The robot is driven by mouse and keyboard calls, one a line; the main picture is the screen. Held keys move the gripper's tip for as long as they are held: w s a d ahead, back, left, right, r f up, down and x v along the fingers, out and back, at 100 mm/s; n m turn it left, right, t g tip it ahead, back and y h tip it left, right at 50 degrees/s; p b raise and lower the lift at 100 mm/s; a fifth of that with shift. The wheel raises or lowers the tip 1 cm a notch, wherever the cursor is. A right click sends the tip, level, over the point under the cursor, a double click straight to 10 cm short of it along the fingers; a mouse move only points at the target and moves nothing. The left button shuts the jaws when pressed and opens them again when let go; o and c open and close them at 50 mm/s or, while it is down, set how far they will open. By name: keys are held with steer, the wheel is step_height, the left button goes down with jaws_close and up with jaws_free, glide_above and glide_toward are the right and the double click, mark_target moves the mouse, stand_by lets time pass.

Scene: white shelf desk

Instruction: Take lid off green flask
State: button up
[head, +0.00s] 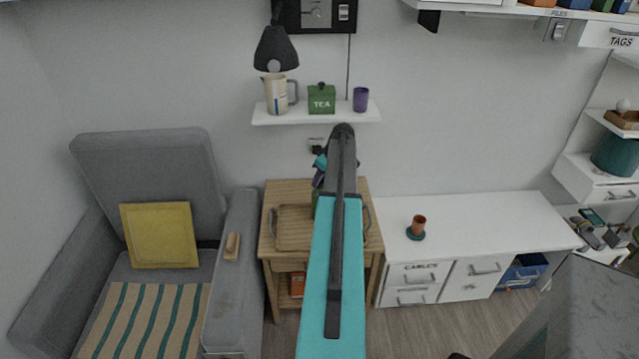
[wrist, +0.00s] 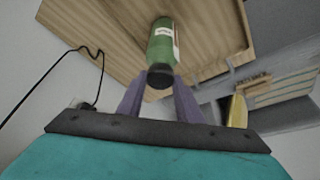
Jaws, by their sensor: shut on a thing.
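The green flask (wrist: 163,45) with a pale label stands over the wooden side table in the wrist view. Its dark lid (wrist: 160,76) is at the end nearest me, between the tips of my gripper's (wrist: 160,82) purple fingers. The fingers are shut on the lid, and I see no clear gap between lid and flask. In the head view my arm hides most of the flask, and only a sliver of green (head: 315,199) shows beside the arm. My gripper (head: 318,180) is partly hidden there too.
A wooden tray (head: 291,242) lies on the side table (head: 270,196). A grey armchair (head: 226,290) stands at left, a white desk (head: 480,210) with a brown cup (head: 418,224) at right. Above is a wall shelf (head: 267,118) with a pitcher, tea tin and purple cup.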

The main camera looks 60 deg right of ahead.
steer(key=shift+r, duration=0.15)
steer(key=shift+r+b, duration=0.6)
steer(key=shift+r, duration=0.5)
steer(key=s+a+r+b, duration=0.2)
steer(key=s+a+b, duration=0.1)
steer(key=s+a, duration=0.7)
steer(key=shift+s+a+r+b, duration=0.25)
steer(key=shift+s+a+b, duration=0.15)
steer(key=shift+s, duration=0.55)
